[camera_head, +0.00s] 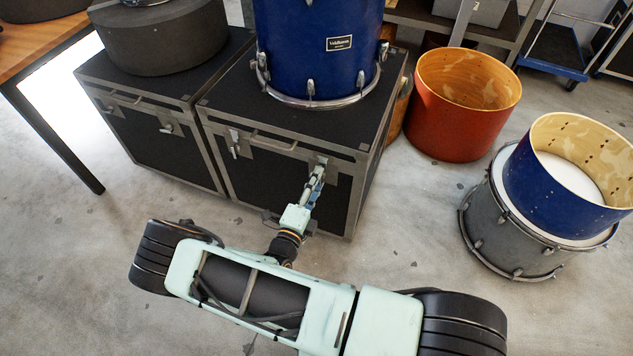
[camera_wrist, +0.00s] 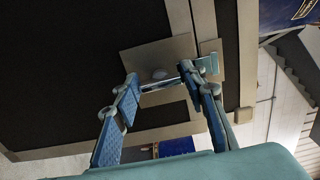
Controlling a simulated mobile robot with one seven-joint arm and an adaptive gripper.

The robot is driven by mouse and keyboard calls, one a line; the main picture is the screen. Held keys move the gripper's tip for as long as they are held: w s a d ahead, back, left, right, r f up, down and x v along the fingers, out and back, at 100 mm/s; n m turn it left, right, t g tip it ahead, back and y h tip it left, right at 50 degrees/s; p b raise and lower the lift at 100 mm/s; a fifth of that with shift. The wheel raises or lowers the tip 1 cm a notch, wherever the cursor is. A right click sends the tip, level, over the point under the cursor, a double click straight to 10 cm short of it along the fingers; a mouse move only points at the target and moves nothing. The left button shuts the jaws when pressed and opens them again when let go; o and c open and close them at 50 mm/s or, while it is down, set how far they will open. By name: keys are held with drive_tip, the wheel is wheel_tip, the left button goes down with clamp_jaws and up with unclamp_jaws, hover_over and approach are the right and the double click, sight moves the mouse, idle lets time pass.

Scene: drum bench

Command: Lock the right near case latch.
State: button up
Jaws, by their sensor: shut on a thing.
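The black case (camera_head: 285,175) with grey edging stands on the floor and has two latches on its near face. The right latch (camera_head: 321,161) is near the top right corner, partly hidden by my gripper (camera_head: 314,182). In the wrist view, the latch's pale plate (camera_wrist: 150,59) is mounted across the case's edging, with a short metal handle (camera_wrist: 162,84) in front of it. My gripper's fingers (camera_wrist: 159,78) stand apart, one at each end of this handle, and hold it between their tips. The left latch (camera_head: 234,143) is free of my gripper.
A blue drum (camera_head: 315,50) stands on the case. A second black case (camera_head: 150,135) carries a round dark case (camera_head: 165,35) to the left. A red drum shell (camera_head: 455,115) and stacked blue and grey drums (camera_head: 515,225) stand at right. Floor between is clear.

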drive_tip(key=shift+n, duration=0.4)
drive_tip(key=o, duration=1.2)
drive_tip(key=shift+c, duration=0.2)
drive_tip(key=v, duration=1.2)
